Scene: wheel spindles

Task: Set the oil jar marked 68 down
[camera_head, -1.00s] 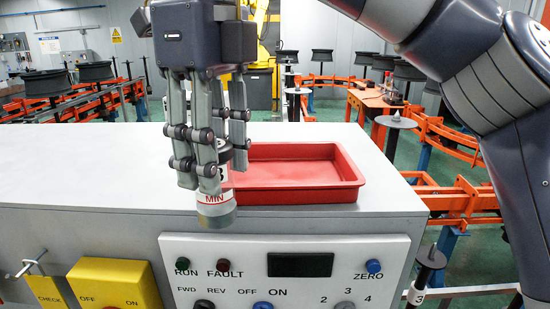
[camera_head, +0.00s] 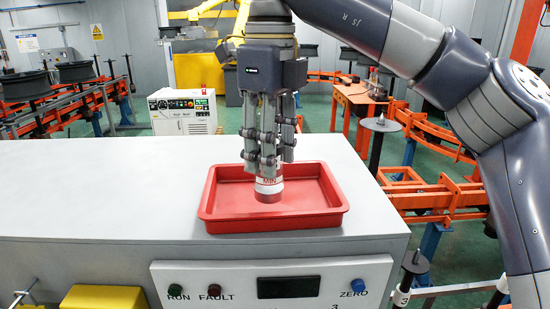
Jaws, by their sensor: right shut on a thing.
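My right gripper (camera_head: 270,168) points straight down with its fingers shut around the oil jar (camera_head: 268,189). The jar is upright, with a white label band reading MIN in red and a reddish lower part. The fingers cover its upper part, and the number 68 cannot be read. The jar is within the outline of the red tray (camera_head: 215,213) on the grey cabinet top. Its base appears low over the tray floor; I cannot tell whether it touches. My left gripper is out of view.
The cabinet top (camera_head: 100,190) is bare left of the tray. The tray holds nothing else that I see. The control panel (camera_head: 275,284) is on the cabinet's front below. Orange rails (camera_head: 440,195) and a spindle stand (camera_head: 378,140) are beyond the right edge.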

